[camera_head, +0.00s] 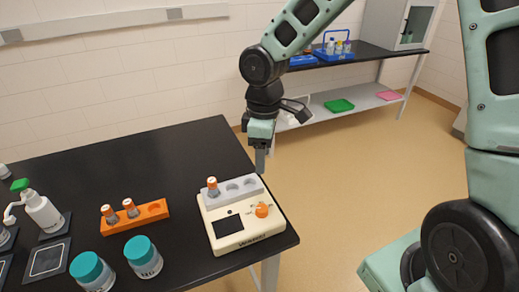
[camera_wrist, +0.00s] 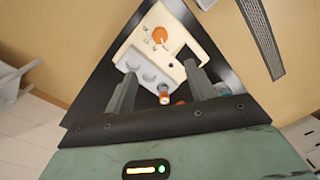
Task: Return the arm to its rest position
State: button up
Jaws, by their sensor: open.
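My gripper (camera_head: 261,162) hangs with its fingers pointing down, just behind the cream device (camera_head: 228,228) at the table's right edge in the head view. In the wrist view my gripper (camera_wrist: 159,76) shows two fingers spread apart with nothing held between them. An orange-capped vial (camera_head: 213,187) stands in the left hole of the grey rack (camera_head: 242,197) on the device. The same vial (camera_wrist: 164,94) appears between the fingers in the wrist view, beyond them. The arm reaches down from the top of the head view.
The black table (camera_head: 130,165) also holds an orange rack (camera_head: 152,214) with two vials, teal-lidded jars (camera_head: 143,257) and a white pump bottle (camera_head: 43,212). A shelf bench (camera_head: 385,62) stands at the back right. Open floor (camera_head: 340,165) lies right of the table.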

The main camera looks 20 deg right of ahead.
jog(key=s+a+r+m+b, duration=0.1)
jog(key=s+a, duration=0.2)
jog(key=s, duration=0.7)
jog(key=s+a+r+m+b, duration=0.1)
jog(key=s+a, duration=0.3)
jog(key=s, duration=0.7)
jog(key=shift+s+r+m+b, duration=0.25)
jog(key=shift+m+b, duration=0.25)
jog(key=shift+m, duration=0.3)
